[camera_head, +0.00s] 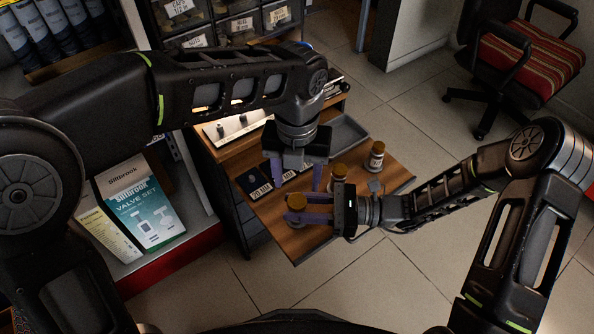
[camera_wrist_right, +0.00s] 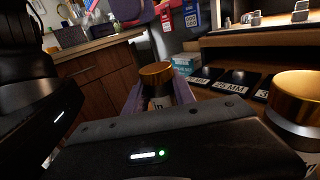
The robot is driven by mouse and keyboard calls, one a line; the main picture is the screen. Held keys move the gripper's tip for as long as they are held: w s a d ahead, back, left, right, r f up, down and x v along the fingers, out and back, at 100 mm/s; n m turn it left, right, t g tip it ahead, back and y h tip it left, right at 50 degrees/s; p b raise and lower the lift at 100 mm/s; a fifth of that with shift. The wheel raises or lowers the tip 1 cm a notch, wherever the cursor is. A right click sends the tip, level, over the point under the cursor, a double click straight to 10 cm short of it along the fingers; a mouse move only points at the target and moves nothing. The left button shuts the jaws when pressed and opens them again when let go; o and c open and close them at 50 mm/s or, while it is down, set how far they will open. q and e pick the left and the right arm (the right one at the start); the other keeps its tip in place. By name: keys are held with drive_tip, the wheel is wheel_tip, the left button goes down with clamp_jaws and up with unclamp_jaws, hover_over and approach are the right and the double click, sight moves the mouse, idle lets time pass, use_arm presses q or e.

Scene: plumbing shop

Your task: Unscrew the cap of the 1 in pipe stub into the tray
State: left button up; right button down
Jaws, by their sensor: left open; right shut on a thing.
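A pipe stub with a brass-coloured cap (camera_head: 297,202) stands upright near the front left of the wooden table. My right gripper (camera_head: 300,210) is shut around this stub, below the cap. In the right wrist view the cap (camera_wrist_right: 156,74) shows between the fingers; the stub's label is partly hidden, with only "in" readable. My left gripper (camera_head: 297,178) is open and empty, pointing down above the table, just behind the held stub. The grey tray (camera_head: 350,138) lies at the table's back right, partly hidden by my left gripper; the part I see is empty.
Two other capped stubs stand behind and right: one (camera_head: 340,172) close to my right gripper, one (camera_head: 376,158) near the tray. Black size cards (camera_head: 253,183) lie at the left. A white board with fittings (camera_head: 232,128) stands behind. The table's front right is clear.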

sight(297, 201)
use_arm(q)
wheel_tip(297, 201, down, 7)
drive_tip(key=shift+r, duration=0.15)
drive_tip(key=shift+c, duration=0.3)
clamp_jaws()
idle(0.4)
drive_tip(key=n, duration=0.3)
drive_tip(key=shift+o, duration=0.8)
unclamp_jaws()
drive_tip(key=shift+r, duration=0.1)
